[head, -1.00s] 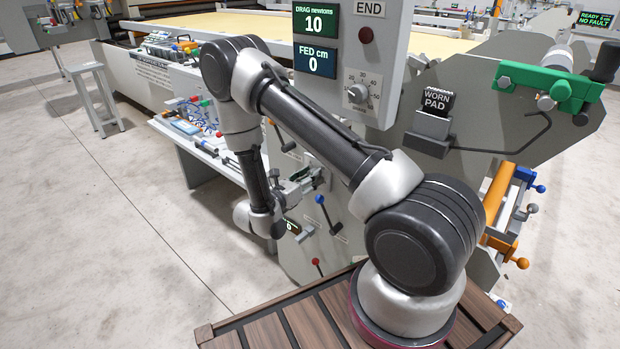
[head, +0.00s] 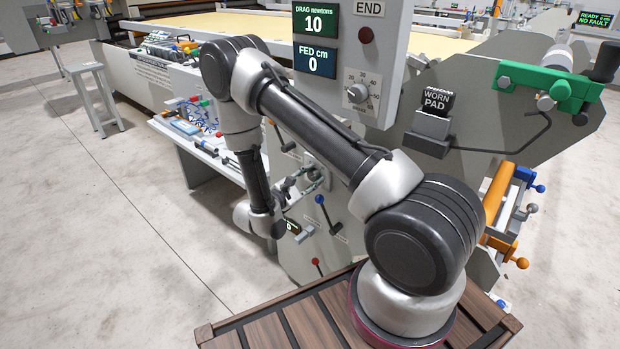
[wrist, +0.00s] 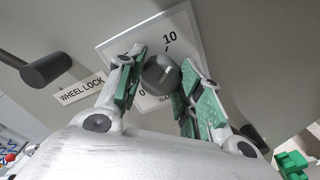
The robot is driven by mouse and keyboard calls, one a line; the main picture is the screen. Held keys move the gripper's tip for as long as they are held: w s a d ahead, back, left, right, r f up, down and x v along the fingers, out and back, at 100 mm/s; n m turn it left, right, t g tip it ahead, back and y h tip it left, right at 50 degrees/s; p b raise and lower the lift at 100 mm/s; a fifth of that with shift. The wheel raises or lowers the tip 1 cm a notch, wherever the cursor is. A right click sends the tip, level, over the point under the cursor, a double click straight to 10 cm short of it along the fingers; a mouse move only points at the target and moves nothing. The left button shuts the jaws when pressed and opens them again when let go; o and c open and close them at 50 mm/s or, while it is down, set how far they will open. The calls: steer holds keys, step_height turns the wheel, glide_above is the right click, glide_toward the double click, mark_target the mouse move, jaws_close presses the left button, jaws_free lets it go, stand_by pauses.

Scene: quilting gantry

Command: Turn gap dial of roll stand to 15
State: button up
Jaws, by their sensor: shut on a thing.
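In the wrist view the gap dial (wrist: 161,74) is a dark round knob on a white plate marked with 0, 10 and part of the word GAP. My gripper (wrist: 164,68) is shut on the knob, with one green-padded finger on each side. The fingers and wrist hide the rest of the scale, and I cannot read the knob's setting. In the head view my gripper (head: 304,184) is at the side panel of the roll stand (head: 345,250), and the dial there is mostly hidden.
A dark lever beside the WHEEL LOCK label (wrist: 80,90) stands left of the dial in the wrist view. In the head view a blue-knobbed lever (head: 320,200) is just right of my gripper. The display box (head: 345,60) hangs above.

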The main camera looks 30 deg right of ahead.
steer(key=m, duration=0.6)
steer(key=shift+f, duration=0.1)
steer(key=m, duration=0.6)
steer(key=shift+m, duration=0.4)
steer(key=o, duration=1)
steer(key=shift+o, duration=0.2)
steer(key=shift+a, duration=0.1)
steer(key=v, duration=1.2)
